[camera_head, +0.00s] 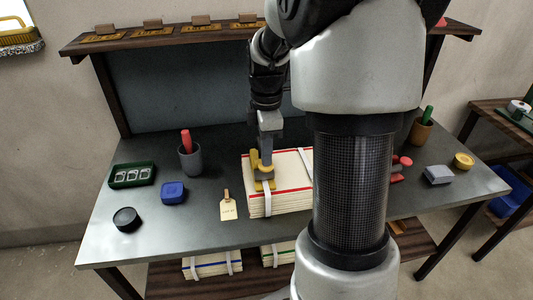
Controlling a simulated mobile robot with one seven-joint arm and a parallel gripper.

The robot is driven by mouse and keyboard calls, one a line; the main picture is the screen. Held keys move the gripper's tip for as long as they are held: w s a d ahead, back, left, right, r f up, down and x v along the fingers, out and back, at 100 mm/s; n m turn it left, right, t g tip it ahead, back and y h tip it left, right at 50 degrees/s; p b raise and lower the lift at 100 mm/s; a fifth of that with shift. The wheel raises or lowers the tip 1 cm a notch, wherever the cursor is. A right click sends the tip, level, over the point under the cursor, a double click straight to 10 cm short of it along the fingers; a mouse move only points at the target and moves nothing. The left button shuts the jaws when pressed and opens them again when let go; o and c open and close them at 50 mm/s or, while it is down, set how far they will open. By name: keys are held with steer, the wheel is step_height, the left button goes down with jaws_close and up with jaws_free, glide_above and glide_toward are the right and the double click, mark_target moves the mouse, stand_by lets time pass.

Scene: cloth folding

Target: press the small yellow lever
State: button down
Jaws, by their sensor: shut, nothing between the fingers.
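The small yellow lever (255,160) stands on a small yellow base near the left end of a cream stack (288,202). The stack has red edging and white straps and lies on the grey table. My gripper (267,164) points down, shut and empty, at the lever, with its fingertips close beside it. I cannot tell whether they touch it. My own arm hides the right part of the stack.
A grey cup (190,160) with a red-handled item, a blue block (173,193), a green tray (132,175), a black round item (126,219) and a tag (228,209) are left of the stack. A grey block (438,174) is at right. A shelf (150,42) runs above the back.

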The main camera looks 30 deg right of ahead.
mark_target(268, 169)
steer(key=shift+s+a+f+t+h+b, duration=0.2)
steer(key=shift+s+f+t+b, duration=0.4)
steer(key=shift+b, duration=0.95)
steer(key=shift+s+a+f+t+h+b, duration=0.15)
steer(key=shift+s+f+t+b, duration=0.45)
steer(key=shift+b, duration=0.95)
steer(key=b, duration=0.1)
steer(key=f+t+b, duration=0.1)
steer(key=b, duration=0.1)
steer(key=shift+s+a+f+t+h, duration=0.1)
steer(key=shift+s+f+t+h, duration=0.1)
steer(key=shift+s+t+h, duration=0.15)
steer(key=shift+r, duration=0.1)
steer(key=shift+r+p, duration=0.65)
steer(key=shift+r, duration=0.15)
